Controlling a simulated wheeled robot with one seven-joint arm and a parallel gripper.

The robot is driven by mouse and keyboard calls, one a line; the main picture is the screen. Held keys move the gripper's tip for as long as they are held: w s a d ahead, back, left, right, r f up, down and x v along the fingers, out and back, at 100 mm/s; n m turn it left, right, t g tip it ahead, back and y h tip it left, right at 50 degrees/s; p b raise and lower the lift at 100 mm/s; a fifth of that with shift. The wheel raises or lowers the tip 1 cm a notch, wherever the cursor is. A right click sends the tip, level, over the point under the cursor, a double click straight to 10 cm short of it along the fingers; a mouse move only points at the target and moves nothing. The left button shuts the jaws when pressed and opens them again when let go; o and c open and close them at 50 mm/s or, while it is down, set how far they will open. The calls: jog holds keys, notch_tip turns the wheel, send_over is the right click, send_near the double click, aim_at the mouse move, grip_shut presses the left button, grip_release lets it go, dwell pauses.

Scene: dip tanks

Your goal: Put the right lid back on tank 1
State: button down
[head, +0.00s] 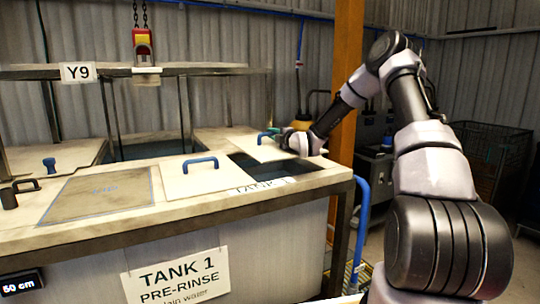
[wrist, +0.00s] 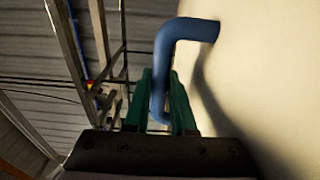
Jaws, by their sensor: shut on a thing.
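My gripper (head: 277,132) is shut on the blue handle (head: 267,135) of a pale lid (head: 258,150). In the wrist view, the green fingers (wrist: 160,100) sit either side of the blue handle (wrist: 185,29), and the lid's pale face (wrist: 265,70) fills the right. The held lid is over the back of the dark opening (head: 285,166) at the right end of tank 1 (head: 245,264). I cannot tell whether it touches the rim. Another pale lid (head: 180,181) with a blue handle (head: 201,162) lies left of the opening.
A greyish panel (head: 95,196) and a black handle (head: 20,190) are at the left of the tank top. An orange post (head: 346,100) rises behind my arm.

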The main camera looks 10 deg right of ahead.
notch_tip(320, 180, down, 7)
jog(key=shift+r, duration=0.15)
dwell(0.4)
jog(key=c, duration=0.8)
grip_release()
jog(key=shift+f, duration=0.2)
jog(key=shift+o, duration=0.2)
jog(key=shift+s+r, duration=0.1)
